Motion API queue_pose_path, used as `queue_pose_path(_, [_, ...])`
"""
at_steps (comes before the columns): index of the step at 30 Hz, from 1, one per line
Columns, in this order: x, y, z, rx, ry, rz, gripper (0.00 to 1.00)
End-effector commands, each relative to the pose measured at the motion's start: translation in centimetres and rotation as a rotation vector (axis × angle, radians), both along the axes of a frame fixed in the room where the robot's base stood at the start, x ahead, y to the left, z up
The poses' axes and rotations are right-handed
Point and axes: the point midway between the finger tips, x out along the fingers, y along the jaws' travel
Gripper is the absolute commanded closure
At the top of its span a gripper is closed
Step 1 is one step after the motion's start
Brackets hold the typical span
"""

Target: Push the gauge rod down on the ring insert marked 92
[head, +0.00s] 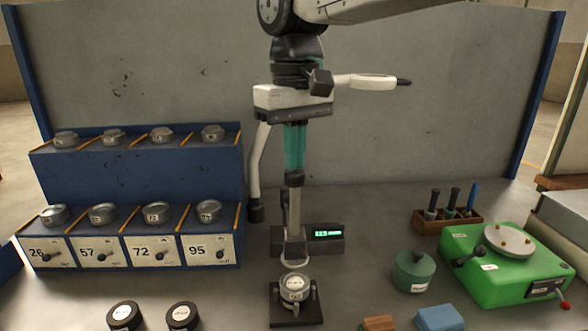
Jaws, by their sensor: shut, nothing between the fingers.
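My gripper (294,167) is shut and empty, with its teal fingers pointing straight down. The gauge rod (295,206) stands upright directly below it, with a dark top and a grey shaft. The fingertips are at the rod's dark top; whether they touch it I cannot tell. The rod belongs to a gauge stand with a lit green display (328,233), whose digits are too small to read surely. A metal ring insert (295,288) sits below the rod on a black base (283,317). Its small front mark is too blurred to read surely.
A blue rack (140,180) at left holds several ring inserts above plates marked 26, 57, 72 and 95. Two dark round pieces (124,316) lie in front. At right are a green pot (414,271), a green machine (506,263) and a wooden holder (447,222).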

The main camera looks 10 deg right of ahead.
Motion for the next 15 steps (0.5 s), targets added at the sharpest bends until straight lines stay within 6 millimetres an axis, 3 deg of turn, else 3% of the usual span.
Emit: queue_pose_path(15, [0.0,0.0,-2.7,0.000,0.001,0.000,1.00])
